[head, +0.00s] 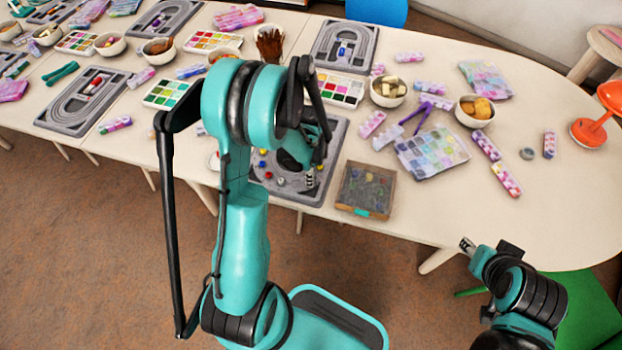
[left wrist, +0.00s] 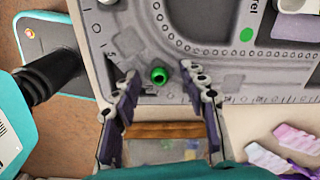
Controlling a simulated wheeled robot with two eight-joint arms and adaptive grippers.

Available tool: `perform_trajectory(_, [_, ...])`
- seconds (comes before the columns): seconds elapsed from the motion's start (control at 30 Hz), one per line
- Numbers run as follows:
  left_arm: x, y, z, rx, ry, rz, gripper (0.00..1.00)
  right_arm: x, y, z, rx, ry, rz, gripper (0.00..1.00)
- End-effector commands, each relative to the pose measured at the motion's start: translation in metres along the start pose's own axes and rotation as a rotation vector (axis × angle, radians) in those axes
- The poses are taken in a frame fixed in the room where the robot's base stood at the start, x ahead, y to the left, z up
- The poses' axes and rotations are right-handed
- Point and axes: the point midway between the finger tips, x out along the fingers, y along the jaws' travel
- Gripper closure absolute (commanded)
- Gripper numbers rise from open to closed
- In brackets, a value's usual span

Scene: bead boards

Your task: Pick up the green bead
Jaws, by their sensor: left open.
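The green bead (left wrist: 159,75) sits on the grey bead board (left wrist: 205,15) near its lower edge in the left wrist view. My left gripper (left wrist: 160,82) is open, with a finger on each side of the bead in the picture and nothing between them that I can see held. In the head view my left gripper (head: 309,178) is over the grey board (head: 333,140), and I cannot make out the green bead there. My right gripper (head: 467,245) is off the table's front edge at the lower right; its jaws are too small to read.
A wooden tray (head: 346,207) with a clear top stands right of the board; its wooden edge (left wrist: 170,130) shows below the bead in the left wrist view.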

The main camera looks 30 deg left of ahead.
Motion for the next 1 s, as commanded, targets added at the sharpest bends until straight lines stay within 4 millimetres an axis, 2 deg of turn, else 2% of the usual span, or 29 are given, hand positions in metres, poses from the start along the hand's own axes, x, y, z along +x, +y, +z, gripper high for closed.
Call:
perform_trajectory(0.17, [-0.001, 0.000, 0.000, 0.000, 0.000, 0.000, 0.57, -0.001, 0.000, -0.001, 0.000, 0.000, 0.000, 0.60])
perform_trajectory(0.2, [-0.001, 0.000, 0.000, 0.000, 0.000, 0.000, 0.68, -0.001, 0.000, -0.001, 0.000, 0.000, 0.000, 0.60])
perform_trajectory(0.3, [-0.001, 0.000, 0.000, 0.000, 0.000, 0.000, 0.91, -0.001, 0.000, -0.001, 0.000, 0.000, 0.000, 0.60])
perform_trajectory(0.33, [-0.001, 0.000, 0.000, 0.000, 0.000, 0.000, 0.93, -0.001, 0.000, -0.001, 0.000, 0.000, 0.000, 0.60])
perform_trajectory(0.77, [-0.005, 0.000, 0.000, 0.000, 0.000, 0.000, 0.93, -0.003, 0.000, -0.002, 0.000, 0.000, 0.000, 0.60])
perform_trajectory(0.87, [-0.014, 0.000, 0.000, 0.000, 0.000, 0.000, 0.93, -0.006, 0.000, -0.005, 0.000, 0.000, 0.000, 0.60])
perform_trajectory(1.0, [-0.037, 0.000, 0.000, 0.000, 0.000, 0.000, 0.93, -0.016, 0.000, -0.011, 0.000, 0.000, 0.000, 0.60])
